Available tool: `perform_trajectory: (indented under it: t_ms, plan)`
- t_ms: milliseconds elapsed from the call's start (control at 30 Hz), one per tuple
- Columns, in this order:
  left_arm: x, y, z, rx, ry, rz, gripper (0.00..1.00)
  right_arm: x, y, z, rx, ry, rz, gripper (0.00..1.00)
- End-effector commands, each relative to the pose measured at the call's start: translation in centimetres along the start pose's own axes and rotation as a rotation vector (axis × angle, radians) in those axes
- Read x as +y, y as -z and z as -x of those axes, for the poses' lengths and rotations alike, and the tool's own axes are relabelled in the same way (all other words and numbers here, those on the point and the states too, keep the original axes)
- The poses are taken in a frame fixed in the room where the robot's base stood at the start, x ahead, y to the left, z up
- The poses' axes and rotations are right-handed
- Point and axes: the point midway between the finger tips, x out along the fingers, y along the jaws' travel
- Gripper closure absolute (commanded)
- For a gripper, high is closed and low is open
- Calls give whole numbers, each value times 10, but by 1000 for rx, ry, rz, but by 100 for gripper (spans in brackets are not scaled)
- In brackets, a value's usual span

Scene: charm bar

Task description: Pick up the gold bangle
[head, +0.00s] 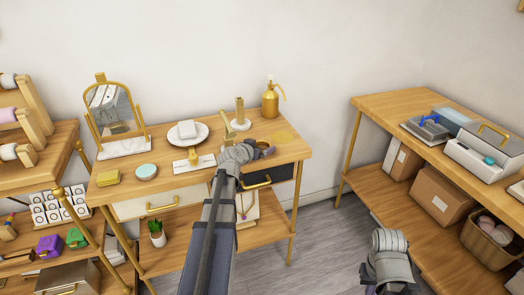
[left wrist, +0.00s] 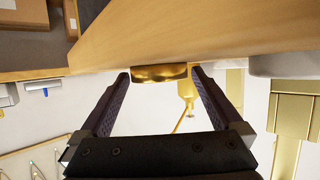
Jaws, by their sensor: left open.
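The gold bangle (head: 283,137) lies flat near the right end of the wooden vanity table (head: 305,153). In the left wrist view the bangle (left wrist: 160,73) shows edge-on as a short gold band against the tabletop, which appears at the top of that picture. My left gripper (head: 264,149) is open and low over the table, on the near side of the bangle. In the wrist view its fingertips (left wrist: 160,75) stand on either side of the band, with nothing gripped. My right gripper (head: 385,280) hangs at the lower right, away from the table; its jaws are not clear.
A gold pump bottle (head: 270,102) stands behind and left of the bangle. Left of it are a gold upright stand (head: 240,115), a white plate (head: 188,133) and a mirror (head: 112,112). A wooden shelf unit (head: 375,105) with boxes is to the right, across a floor gap.

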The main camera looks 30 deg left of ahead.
Motion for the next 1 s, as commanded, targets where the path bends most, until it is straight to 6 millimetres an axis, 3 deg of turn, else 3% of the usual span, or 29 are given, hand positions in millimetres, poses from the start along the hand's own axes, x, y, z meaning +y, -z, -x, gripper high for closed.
perform_trajectory:
  t_ms: [200, 833, 1000]
  plan:
    - [0, 0, 0, 0, 0, 0, 2, 0, 0, 0, 0, 0, 0, 100]
    - [0, 0, 0, 0, 0, 0, 73, 0, 0, 0, 0, 0, 0, 100]
    - [0, 0, 0, 0, 0, 1, 73, 0, 0, 0, 0, 0, 0, 100]
